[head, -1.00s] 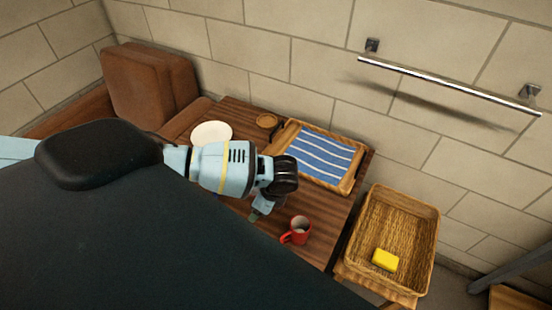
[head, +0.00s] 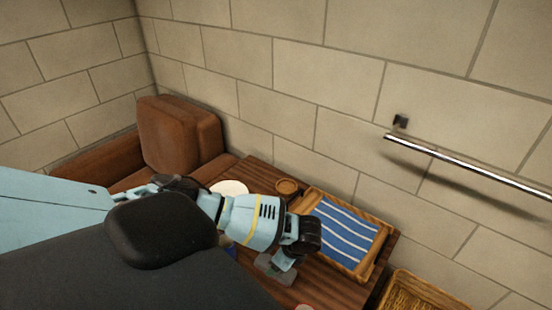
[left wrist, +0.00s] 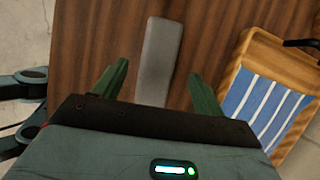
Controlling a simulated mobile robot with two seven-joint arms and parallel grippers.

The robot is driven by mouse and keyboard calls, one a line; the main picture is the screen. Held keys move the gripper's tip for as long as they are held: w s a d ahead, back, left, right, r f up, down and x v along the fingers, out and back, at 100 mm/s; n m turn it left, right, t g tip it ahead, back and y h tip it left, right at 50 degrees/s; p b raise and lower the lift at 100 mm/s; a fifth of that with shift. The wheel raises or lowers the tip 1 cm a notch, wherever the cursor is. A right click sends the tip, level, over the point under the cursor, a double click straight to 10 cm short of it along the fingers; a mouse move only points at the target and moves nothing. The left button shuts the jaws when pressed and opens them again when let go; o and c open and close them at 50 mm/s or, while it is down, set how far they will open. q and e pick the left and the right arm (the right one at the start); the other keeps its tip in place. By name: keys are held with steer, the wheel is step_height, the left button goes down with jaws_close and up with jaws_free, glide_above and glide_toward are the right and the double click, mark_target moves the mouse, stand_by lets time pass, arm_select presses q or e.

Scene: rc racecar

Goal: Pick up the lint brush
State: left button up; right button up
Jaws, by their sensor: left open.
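A long grey object, which looks like the lint brush (left wrist: 160,55), lies flat on the brown wooden table. In the left wrist view it lies between the two green fingers of my left gripper (left wrist: 158,85), reaching past their tips. The gripper is open; I cannot tell how high the fingers are above the table. The lower end of the brush is hidden behind the gripper body. In the head view my left gripper (head: 283,264) is over the table, left of the tray, and my arm hides much of that area. My right gripper is not seen.
A wooden tray with a blue striped cloth (head: 345,232) sits to the right on the table (head: 312,288). A white plate (head: 229,187) and a round wooden coaster (head: 287,186) are behind. A wicker basket (head: 425,292) stands at the right. A brown armchair (head: 178,135) is at the left.

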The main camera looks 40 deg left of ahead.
arm_select(q)
steer(key=shift+f, duration=0.2)
steer(key=x, duration=0.3)
steer(key=shift+s+d+f, duration=0.1)
steer(key=shift+d+f, duration=0.05)
steer(key=shift+f, duration=0.15)
steer(key=shift+a+f+b, duration=0.25)
steer(key=shift+f+b, duration=0.1)
steer(key=shift+f, duration=0.2)
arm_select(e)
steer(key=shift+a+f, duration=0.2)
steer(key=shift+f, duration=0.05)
arm_select(q)
steer(key=c, duration=1.1)
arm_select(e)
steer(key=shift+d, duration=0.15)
